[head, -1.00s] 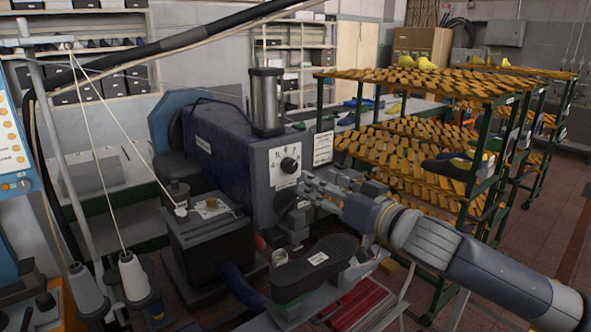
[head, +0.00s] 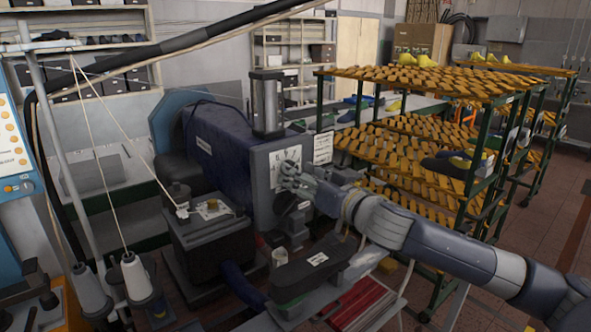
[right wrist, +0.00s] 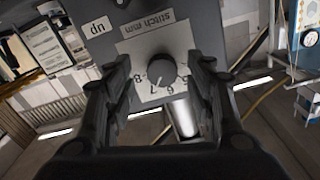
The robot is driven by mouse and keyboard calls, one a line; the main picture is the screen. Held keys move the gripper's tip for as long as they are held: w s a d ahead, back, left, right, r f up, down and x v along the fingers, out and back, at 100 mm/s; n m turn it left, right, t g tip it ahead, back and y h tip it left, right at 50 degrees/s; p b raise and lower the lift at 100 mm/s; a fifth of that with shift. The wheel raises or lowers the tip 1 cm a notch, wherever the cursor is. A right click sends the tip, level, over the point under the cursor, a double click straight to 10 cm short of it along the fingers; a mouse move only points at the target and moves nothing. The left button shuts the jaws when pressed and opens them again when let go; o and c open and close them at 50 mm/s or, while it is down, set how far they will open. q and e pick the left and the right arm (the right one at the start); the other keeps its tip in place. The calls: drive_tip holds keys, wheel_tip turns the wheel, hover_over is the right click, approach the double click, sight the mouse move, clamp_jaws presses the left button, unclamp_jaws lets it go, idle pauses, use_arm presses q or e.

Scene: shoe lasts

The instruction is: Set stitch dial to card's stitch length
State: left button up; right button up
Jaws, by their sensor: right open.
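The stitch dial is a round black knob (right wrist: 162,69) on a white plate marked "stitch mm", upside down in the right wrist view. Numbers along its rim include 8, 7 and 6; a pale pointer mark seems to face near the 7. My right gripper (head: 287,178) is open in front of the plate (head: 279,158) and hides most of the dial in the head view. In the right wrist view its fingers stand on either side of the knob; contact is not clear. A white printed sheet (head: 323,147) is beside the dial, its text too small to read. My left gripper is out of view.
The blue-grey machine (head: 222,150) carries the dial. A dark shoe sole form (head: 306,270) lies below my right arm. Thread cones (head: 135,276) stand at the lower left.

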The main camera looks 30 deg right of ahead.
drive_tip(key=shift+w+a+p, duration=0.2)
drive_tip(key=shift+w+p, duration=0.2)
drive_tip(key=shift+w, duration=0.45)
drive_tip(key=c, duration=1.1)
